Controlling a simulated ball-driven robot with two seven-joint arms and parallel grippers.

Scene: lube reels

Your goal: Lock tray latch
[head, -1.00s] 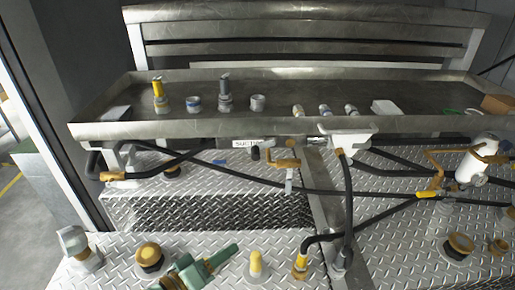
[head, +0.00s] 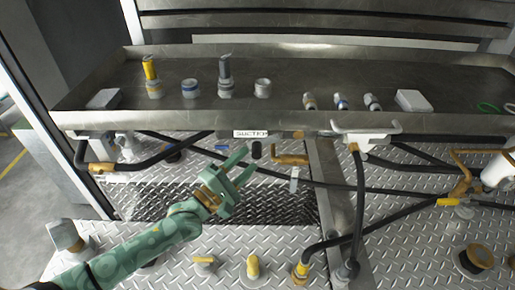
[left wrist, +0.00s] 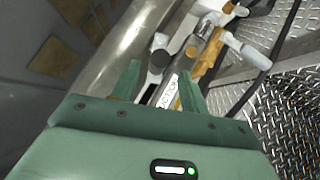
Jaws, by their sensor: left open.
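The long metal tray (head: 330,120) runs across the head view. Under its front edge are a SUCTION label (head: 251,133), a black knob (head: 256,150) and an orange handle (head: 290,159); I cannot tell for sure which part is the tray latch. My green left gripper (head: 247,162) is open, its fingertips just below and left of the black knob. In the left wrist view the black knob (left wrist: 158,60) and the label lie beyond the open fingers (left wrist: 160,82), with the orange handle (left wrist: 210,55) to the right. Nothing is between the fingers. My right gripper is out of view.
Several fittings, among them a yellow-topped one (head: 151,78), stand on the tray. Black hoses (head: 360,200) cross below it. A white valve body (head: 362,140) sits right of the orange handle. Caps and fittings, such as a yellow one (head: 253,268), stand on the diamond-plate deck (head: 225,240).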

